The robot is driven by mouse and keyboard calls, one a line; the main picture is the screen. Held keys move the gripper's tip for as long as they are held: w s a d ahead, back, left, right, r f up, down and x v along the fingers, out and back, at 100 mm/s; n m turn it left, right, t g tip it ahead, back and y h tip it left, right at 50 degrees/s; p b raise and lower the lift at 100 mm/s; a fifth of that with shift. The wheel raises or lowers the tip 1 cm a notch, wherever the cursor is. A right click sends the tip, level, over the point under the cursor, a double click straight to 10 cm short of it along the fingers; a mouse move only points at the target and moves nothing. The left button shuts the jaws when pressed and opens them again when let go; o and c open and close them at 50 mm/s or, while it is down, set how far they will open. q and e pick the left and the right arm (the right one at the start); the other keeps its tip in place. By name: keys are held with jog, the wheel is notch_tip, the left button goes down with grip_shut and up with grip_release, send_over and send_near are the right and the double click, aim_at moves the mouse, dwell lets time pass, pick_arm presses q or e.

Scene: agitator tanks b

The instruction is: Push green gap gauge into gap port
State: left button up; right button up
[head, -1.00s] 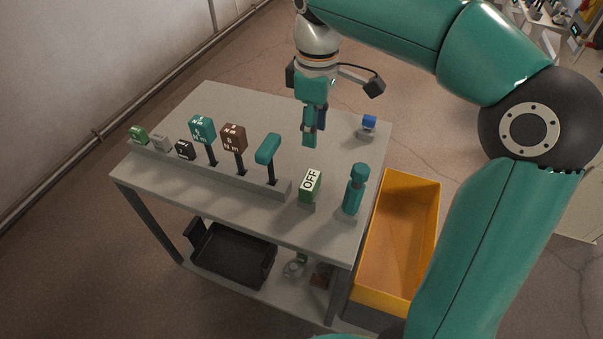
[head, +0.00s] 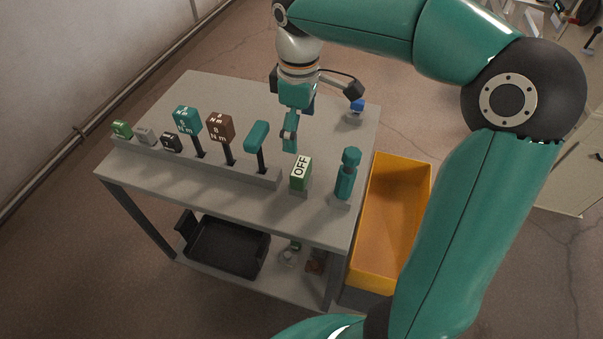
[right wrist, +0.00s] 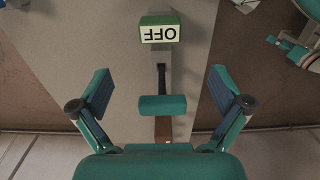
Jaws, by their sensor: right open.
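A small green block (head: 121,130) with a light mark sits at the far left end of the grey rack (head: 200,165); I cannot tell for certain whether it is the green gap gauge. A teal-handled tool (head: 257,137) stands upright near the rack's right end; its handle also shows in the right wrist view (right wrist: 162,106). I cannot make out a gap port. My right gripper (head: 290,143) points down, open and empty, just right of the teal handle. In the right wrist view, the open fingers (right wrist: 165,85) stand either side of the handle, apart from it. My left gripper is not in view.
A green and white OFF block (head: 300,172) and a teal cylindrical tool (head: 347,175) stand on the table near its front right. A blue-topped piece (head: 356,110) stands behind. A yellow bin (head: 425,170) is beside the table. The table's back left is clear.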

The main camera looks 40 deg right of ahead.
aim_at(300, 166)
notch_tip(300, 166, down, 12)
jog(key=shift+s+f+b, duration=0.1)
jog(key=shift+b, duration=0.25)
jog(key=c, duration=1.3)
